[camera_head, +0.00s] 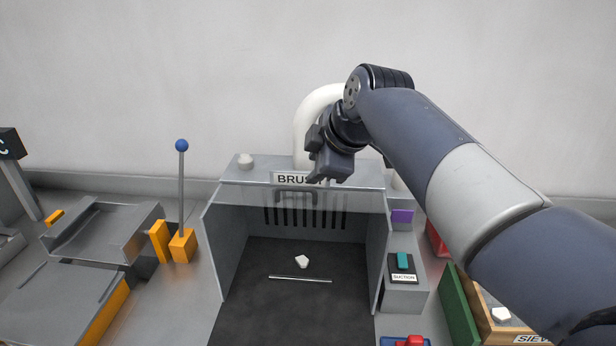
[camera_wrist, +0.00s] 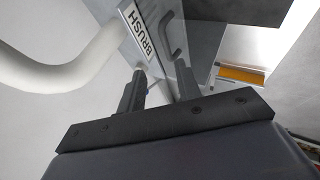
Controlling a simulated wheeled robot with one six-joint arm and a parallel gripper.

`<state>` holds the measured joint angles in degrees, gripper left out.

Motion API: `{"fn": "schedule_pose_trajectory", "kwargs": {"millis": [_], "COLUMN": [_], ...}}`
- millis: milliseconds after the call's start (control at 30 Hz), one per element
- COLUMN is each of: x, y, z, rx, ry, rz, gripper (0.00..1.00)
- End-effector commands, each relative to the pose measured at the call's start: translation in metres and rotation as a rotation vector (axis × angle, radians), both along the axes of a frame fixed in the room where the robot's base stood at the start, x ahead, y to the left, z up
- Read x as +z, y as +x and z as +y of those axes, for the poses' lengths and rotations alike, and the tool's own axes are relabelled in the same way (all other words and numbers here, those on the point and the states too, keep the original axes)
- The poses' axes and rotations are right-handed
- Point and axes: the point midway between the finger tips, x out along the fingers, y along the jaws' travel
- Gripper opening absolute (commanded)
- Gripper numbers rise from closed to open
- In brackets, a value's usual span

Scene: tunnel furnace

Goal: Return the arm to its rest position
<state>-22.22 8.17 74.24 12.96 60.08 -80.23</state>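My gripper (camera_head: 318,165) hangs above the top of the grey brush booth, beside its BRUSH sign (camera_head: 292,178). In the wrist view its two fingers (camera_wrist: 158,90) stand apart with nothing between them. The sign also shows in the wrist view (camera_wrist: 140,30), close past the fingertips. My arm reaches in from the right side of the head view, raised above the bench. I cannot tell from the head view whether the gripper touches the booth.
The booth (camera_head: 212,250) holds a white piece (camera_head: 302,261) and a thin rod (camera_head: 300,279). A white hose (camera_head: 308,115) curves behind my gripper. A blue-knobbed lever (camera_head: 182,146) stands left. The suction switch (camera_head: 403,262) and a green-sided box (camera_head: 460,305) are right.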

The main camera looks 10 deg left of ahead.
Motion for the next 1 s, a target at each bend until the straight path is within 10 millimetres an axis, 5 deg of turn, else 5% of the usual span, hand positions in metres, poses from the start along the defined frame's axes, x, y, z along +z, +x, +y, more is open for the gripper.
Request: {"fn": "schedule_pose_trajectory", "kwargs": {"millis": [567, 1000], "x": [0.009, -0.044], "y": [-0.006, 0.026], "z": [-0.005, 0.024], "rx": [0.000, 0.003], "ry": [0.000, -0.001], "rz": [0.002, 0.009], "gripper": [0.33, 0.33]}}
